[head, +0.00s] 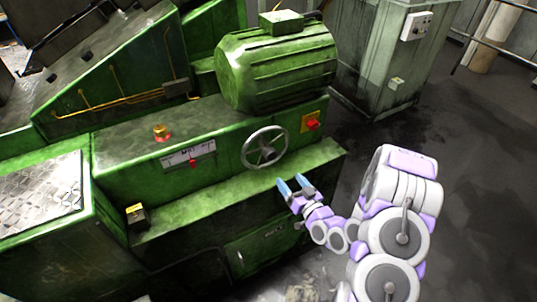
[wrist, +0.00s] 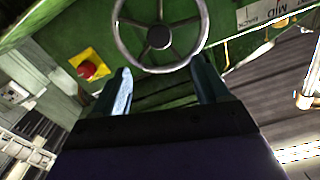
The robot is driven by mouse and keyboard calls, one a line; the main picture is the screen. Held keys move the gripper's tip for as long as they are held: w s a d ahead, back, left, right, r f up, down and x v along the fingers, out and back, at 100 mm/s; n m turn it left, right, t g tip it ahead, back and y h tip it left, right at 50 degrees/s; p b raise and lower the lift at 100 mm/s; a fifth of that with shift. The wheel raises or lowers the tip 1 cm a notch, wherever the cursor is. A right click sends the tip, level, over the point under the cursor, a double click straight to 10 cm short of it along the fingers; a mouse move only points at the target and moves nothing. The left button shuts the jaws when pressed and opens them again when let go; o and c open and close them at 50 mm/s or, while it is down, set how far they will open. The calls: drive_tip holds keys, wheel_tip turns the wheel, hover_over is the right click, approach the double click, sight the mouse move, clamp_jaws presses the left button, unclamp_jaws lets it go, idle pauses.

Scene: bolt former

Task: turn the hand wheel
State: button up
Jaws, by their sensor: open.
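The hand wheel (head: 264,147) is a grey metal ring with spokes and a hub, on the front face of the green machine. It also shows at the top of the wrist view (wrist: 159,37), partly cut off by the frame edge. My gripper (head: 293,185) is below and slightly right of the wheel, with its blue fingers apart and nothing between them. In the wrist view my gripper (wrist: 160,85) points toward the wheel's rim, with one finger on each side of the picture's middle. I cannot tell the exact gap to the rim.
A red knob on a yellow plate (head: 311,122) sits right of the wheel. A labelled plate with a red pointer (head: 189,155) is to its left. A green ledge (head: 230,200) juts out below the wheel. A grey cabinet (head: 385,60) stands behind; open floor lies right.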

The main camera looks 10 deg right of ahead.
sight(268, 151)
drive_tip(key=b+x, duration=0.7)
drive_tip(key=x, duration=1)
drive_tip(key=shift+w+f, duration=0.1)
drive_tip(key=shift+d, duration=0.1)
clamp_jaws()
